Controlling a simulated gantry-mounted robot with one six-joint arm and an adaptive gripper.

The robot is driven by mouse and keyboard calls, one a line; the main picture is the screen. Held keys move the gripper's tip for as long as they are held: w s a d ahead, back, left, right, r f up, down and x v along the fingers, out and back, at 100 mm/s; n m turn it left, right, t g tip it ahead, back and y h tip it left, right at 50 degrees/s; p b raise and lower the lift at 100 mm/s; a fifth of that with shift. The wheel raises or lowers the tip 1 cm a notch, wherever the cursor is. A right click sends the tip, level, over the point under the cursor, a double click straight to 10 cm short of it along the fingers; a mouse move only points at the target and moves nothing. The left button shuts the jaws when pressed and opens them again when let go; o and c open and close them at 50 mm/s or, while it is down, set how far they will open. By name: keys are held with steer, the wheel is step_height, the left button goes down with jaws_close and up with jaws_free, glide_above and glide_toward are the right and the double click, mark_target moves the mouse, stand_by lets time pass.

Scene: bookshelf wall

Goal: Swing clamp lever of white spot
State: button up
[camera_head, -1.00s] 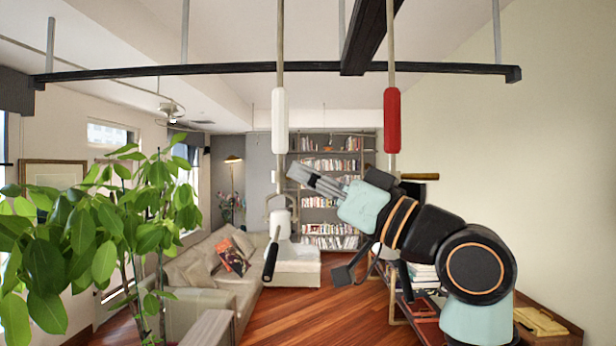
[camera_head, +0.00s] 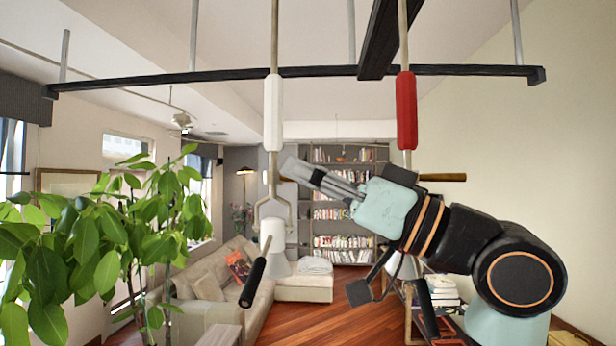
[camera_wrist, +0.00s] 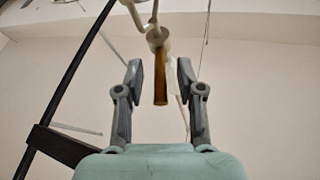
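The white spot (camera_head: 274,246) hangs in a fork-shaped yoke from a pole with a white sleeve (camera_head: 273,112). A black handle (camera_head: 253,282) slants down from its lamp head. My gripper (camera_head: 287,168) is beside the pole, just above the yoke. In the wrist view my gripper (camera_wrist: 160,68) is open. A brown wooden lever (camera_wrist: 161,85) lies between the two fingers, with visible gaps on both sides. It joins a pale clamp (camera_wrist: 156,38) on the pole.
A red-sleeved pole (camera_head: 406,110) hangs to the right, with a brown lever (camera_head: 443,177) showing beside it; my arm partly covers its lamp. A black rail (camera_head: 200,77) crosses above. A leafy plant (camera_head: 90,245) fills the left. A sofa (camera_head: 215,285) stands below.

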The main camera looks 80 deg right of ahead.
step_height(320, 180, up, 10)
steer(key=shift+r, duration=0.1)
stand_by(0.4)
